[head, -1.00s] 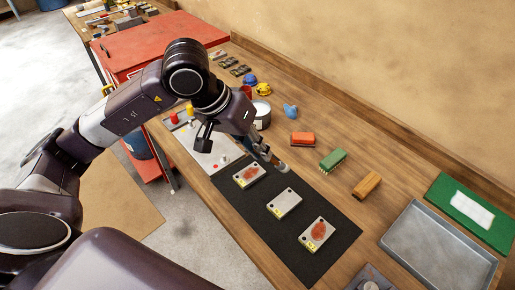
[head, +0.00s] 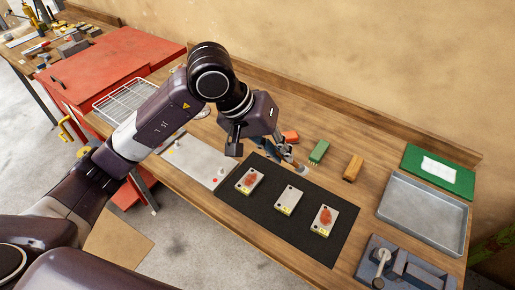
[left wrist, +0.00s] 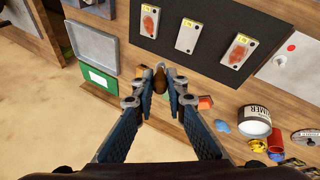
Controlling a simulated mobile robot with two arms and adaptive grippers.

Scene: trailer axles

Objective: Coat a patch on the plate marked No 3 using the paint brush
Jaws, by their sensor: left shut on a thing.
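Three pale plates with yellow labels lie in a row on a black mat (head: 235,203). The left plate (head: 249,181) and right plate (head: 325,217) bear reddish patches; the middle plate (head: 288,201) looks bare. The label numbers are too small to read. My left gripper (head: 283,149) is shut on the paint brush (head: 291,157), above the bench just beyond the mat's far edge. In the left wrist view the brush's brown handle (left wrist: 160,80) sits between the fingertips; its bristles are hard to make out. The primer tin (left wrist: 256,121) shows in the left wrist view. My right gripper is not in view.
Red (head: 290,137), green (head: 319,151) and tan (head: 353,167) blocks stand behind the mat. A grey tray (head: 395,222), a green board (head: 463,180) and a grey clamp-like device (head: 405,272) lie to the right. A pale panel (head: 190,158) lies left of the mat.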

